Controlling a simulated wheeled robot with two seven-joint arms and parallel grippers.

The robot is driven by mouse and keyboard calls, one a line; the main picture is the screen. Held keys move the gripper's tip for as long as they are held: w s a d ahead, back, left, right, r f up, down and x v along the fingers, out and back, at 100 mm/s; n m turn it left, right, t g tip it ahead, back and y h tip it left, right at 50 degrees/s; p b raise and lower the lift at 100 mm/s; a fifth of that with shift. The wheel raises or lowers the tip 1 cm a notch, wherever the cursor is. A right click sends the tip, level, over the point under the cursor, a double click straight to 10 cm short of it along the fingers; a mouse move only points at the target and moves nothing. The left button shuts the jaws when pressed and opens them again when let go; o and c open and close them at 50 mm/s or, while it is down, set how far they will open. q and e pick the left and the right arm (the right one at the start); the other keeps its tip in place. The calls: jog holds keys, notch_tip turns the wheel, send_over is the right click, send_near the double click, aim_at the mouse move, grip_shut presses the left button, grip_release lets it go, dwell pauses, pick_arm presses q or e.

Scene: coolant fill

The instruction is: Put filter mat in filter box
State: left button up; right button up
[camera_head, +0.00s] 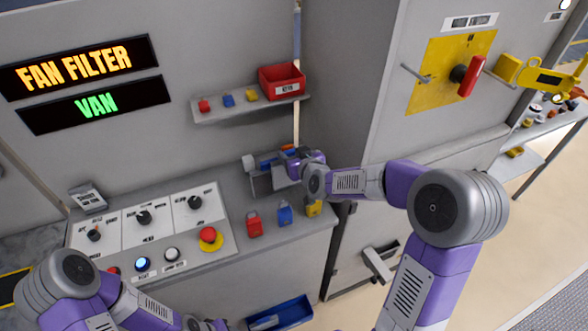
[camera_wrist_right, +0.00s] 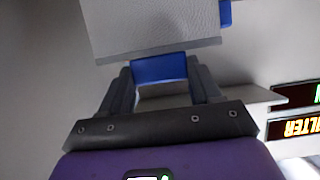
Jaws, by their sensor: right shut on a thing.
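My right gripper (camera_head: 290,163) is at the back of the grey counter. In the right wrist view, its fingers (camera_wrist_right: 160,80) are shut on the blue tab (camera_wrist_right: 160,68) of a flat, pale grey, fine-textured panel, which looks like the filter mat (camera_wrist_right: 150,27). The mat extends beyond the fingertips. In the head view, a grey box-like shape (camera_head: 262,183) with blue above it sits by this gripper. I cannot tell for sure whether it is the filter box, or whether the mat touches it. My left arm is at the bottom left; its fingers are not clear.
Red (camera_head: 254,224), blue (camera_head: 284,214) and yellow (camera_head: 314,208) padlock-like items stand in front of my right gripper. A control panel (camera_head: 150,225) lies left. A shelf (camera_head: 235,112) with a red bin (camera_head: 281,81) is above. A blue tray (camera_head: 283,315) is below the counter.

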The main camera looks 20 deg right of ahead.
jog(key=shift+f+b, duration=0.45)
jog(key=shift+f, duration=1.8)
jog(key=shift+f, duration=0.2)
jog(key=o, duration=1.3)
jog(key=shift+r, duration=0.1)
jog(key=shift+o, duration=0.2)
